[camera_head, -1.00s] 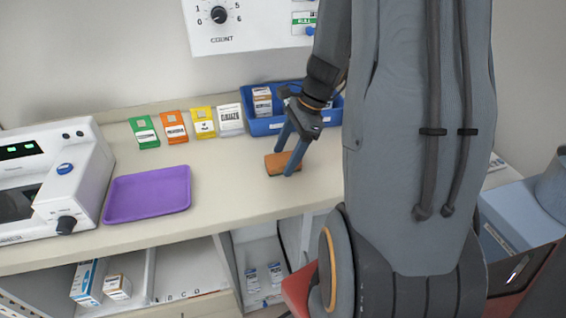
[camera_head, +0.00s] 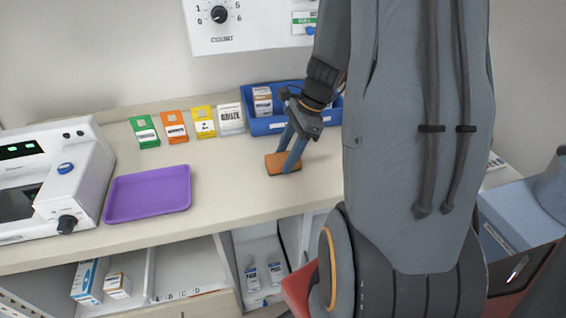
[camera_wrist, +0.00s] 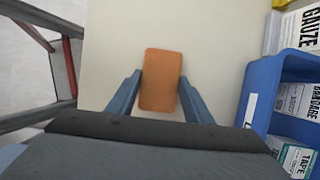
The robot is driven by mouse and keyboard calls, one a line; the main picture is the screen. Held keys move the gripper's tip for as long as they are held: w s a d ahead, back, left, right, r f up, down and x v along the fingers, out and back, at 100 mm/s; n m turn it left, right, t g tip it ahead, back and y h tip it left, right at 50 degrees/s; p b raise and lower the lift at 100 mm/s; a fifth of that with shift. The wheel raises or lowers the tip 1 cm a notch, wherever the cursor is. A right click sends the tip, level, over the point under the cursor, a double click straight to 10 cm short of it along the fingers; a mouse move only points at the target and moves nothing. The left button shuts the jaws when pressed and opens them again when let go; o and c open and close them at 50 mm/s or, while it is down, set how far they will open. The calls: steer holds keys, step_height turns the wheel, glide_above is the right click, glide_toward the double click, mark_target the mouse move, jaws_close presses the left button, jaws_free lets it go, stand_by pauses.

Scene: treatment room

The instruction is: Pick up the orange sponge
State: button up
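The orange sponge (camera_head: 275,166) lies on the pale counter, right of the purple tray. In the wrist view the sponge (camera_wrist: 161,80) is upright in the picture, between the two blue-grey fingers. My gripper (camera_head: 284,162) reaches down to it from above. In the wrist view my gripper (camera_wrist: 161,78) has one fingertip close against each long side of the sponge, with no clear gap at the tips. It looks shut on the sponge. The sponge appears to rest on the counter. The near finger hides part of it in the head view.
A blue bin (camera_head: 266,126) with boxes stands just behind my gripper. Green, orange, yellow and white packets (camera_head: 175,128) line the wall. The purple tray (camera_head: 150,212) and a white machine (camera_head: 75,185) are at left. The counter between tray and sponge is clear.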

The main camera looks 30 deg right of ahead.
steer(key=c, duration=0.6)
steer(key=shift+o, duration=0.2)
steer(key=shift+r, duration=0.1)
step_height(320, 180, up, 10)
steer(key=b, duration=0.1)
steer(key=shift+r, duration=0.2)
